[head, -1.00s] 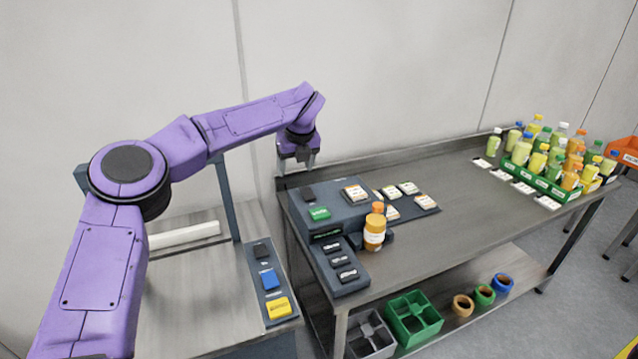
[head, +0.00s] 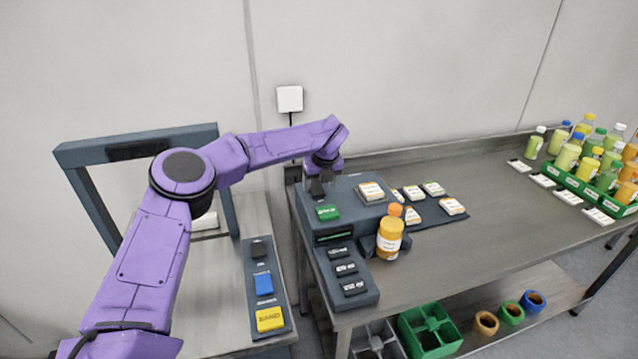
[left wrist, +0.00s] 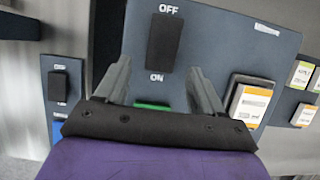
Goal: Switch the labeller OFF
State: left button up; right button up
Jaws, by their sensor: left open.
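The labeller (head: 348,217) is a dark blue-grey machine at the left end of the steel table. In the left wrist view its top panel (left wrist: 225,45) carries a black rocker switch (left wrist: 164,42) marked OFF at the top and ON below. A green button (head: 328,212) lies just in front.
An orange-capped jar (head: 389,238) stands at the labeller's right side. Label stacks (head: 371,191) lie on and beside it. The left bench has its own panel with black, blue and yellow buttons (head: 269,319). Bottles (head: 567,157) stand far right; the middle table is clear.

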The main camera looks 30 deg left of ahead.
aim_at(316, 188)
pick_arm(q)
jog(key=shift+x, duration=1.35)
jog(key=shift+d, duration=0.1)
jog(key=c, duration=1.1)
jog(key=shift+o, duration=0.2)
jog(key=shift+w+a+r+g+h+p, duration=0.2)
jog(key=shift+r+g+h+p, duration=0.25)
jog(key=shift+p, duration=0.7)
jog(key=shift+w+a+g+h+p, duration=0.1)
jog(key=shift+g+h+p, duration=0.2)
jog(key=shift+g+h, duration=0.25)
jog(key=o, duration=1.1)
jog(key=shift+c, duration=0.2)
